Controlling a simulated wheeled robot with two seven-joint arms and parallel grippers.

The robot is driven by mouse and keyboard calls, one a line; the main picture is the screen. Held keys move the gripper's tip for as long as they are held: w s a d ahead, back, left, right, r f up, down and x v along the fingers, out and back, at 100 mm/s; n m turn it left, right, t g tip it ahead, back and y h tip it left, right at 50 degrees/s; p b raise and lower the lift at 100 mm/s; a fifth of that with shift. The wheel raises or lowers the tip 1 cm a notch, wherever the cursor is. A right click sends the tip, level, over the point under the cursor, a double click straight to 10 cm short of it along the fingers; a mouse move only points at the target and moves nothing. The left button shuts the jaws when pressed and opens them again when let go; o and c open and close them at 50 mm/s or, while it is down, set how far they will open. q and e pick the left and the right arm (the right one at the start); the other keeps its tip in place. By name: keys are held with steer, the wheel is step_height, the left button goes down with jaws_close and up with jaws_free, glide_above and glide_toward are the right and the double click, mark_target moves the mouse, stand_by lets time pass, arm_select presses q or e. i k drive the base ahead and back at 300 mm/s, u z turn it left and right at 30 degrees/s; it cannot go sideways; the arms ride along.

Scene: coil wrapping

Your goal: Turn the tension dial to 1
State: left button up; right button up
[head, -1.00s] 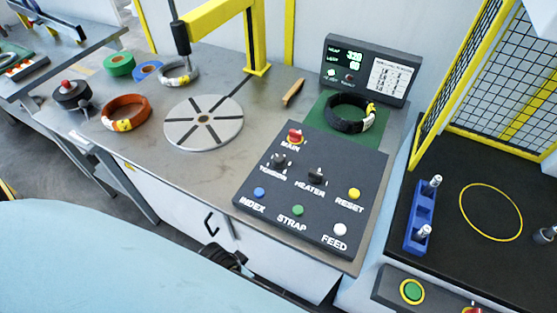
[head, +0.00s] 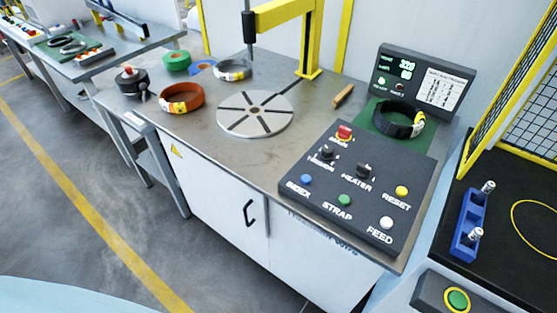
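The dark control panel (head: 318,197) lies on the right part of the grey bench. The tension dial (head: 326,152) is a small black knob at its upper left, below the red MAIN switch (head: 344,132). The dial's label is partly covered and its setting is too small to read. The similar black HEATER knob (head: 363,170) is to its right. A display unit (head: 423,80) with green digits and a white printed chart stands behind the panel. Neither of my grippers is in view.
The panel also has blue INDEX (head: 306,179), green STRAP (head: 345,200), white FEED (head: 386,222) and yellow RESET (head: 402,191) buttons. A slotted round turntable (head: 255,114) stands left of it. A black coil (head: 397,119) lies behind on a green mat. A yellow mesh guard (head: 530,110) rises at right.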

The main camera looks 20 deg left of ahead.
mark_target(326, 154)
steer(key=u, duration=0.7)
steer(key=i, duration=0.8)
steer(key=z, duration=0.75)
